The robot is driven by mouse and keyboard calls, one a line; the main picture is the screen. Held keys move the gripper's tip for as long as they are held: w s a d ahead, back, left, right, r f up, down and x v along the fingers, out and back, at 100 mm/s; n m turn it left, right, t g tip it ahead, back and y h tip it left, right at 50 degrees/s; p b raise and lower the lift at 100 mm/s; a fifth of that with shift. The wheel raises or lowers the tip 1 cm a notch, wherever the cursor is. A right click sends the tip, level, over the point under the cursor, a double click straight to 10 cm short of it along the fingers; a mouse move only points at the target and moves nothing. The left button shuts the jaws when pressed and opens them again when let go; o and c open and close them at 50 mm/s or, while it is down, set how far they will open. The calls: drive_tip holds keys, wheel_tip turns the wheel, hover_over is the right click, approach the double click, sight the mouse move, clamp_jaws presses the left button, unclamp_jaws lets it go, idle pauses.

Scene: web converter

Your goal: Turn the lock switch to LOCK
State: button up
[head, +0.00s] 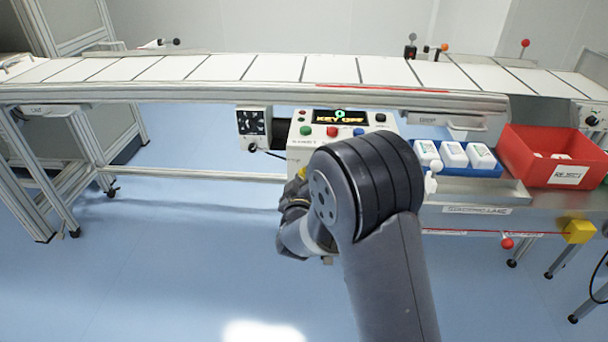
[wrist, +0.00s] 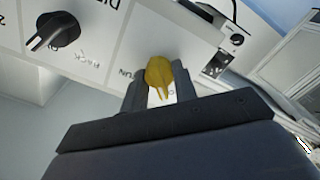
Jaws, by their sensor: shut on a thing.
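A yellow switch knob (wrist: 159,74), which looks like the lock switch, sits on the white face of the control box in the wrist view. My gripper (wrist: 160,88) is shut on it, with one dark finger on each side. The knob's pointed end faces down the picture, toward the gripper body. Lettering beside the knob is upside down and partly hidden by the fingers. In the head view my arm covers most of the front of the control box (head: 297,150), and the fingertips are hidden. The box's display (head: 339,116) reads "KEY OFF".
A black rotary knob (wrist: 53,32) is on the same panel, left of the yellow one. A conveyor (head: 220,67) runs above the box. A blue tray (head: 468,171) with white bottles and a red bin (head: 550,150) stand to the right. Open floor lies left.

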idle(0.3)
drive_tip(key=o, duration=1)
drive_tip(key=s, duration=0.5)
drive_tip(key=s+p, duration=0.1)
drive_tip(key=s, duration=0.4)
drive_tip(key=shift+s+a, duration=0.2)
drive_tip(key=shift+s, duration=0.2)
drive_tip(key=w, duration=0.5)
drive_tip(key=w+b, duration=0.1)
drive_tip(key=w, duration=0.5)
drive_tip(key=shift+d+f, duration=0.1)
drive_tip(key=shift+d, duration=0.1)
drive_tip(key=shift+s, duration=0.1)
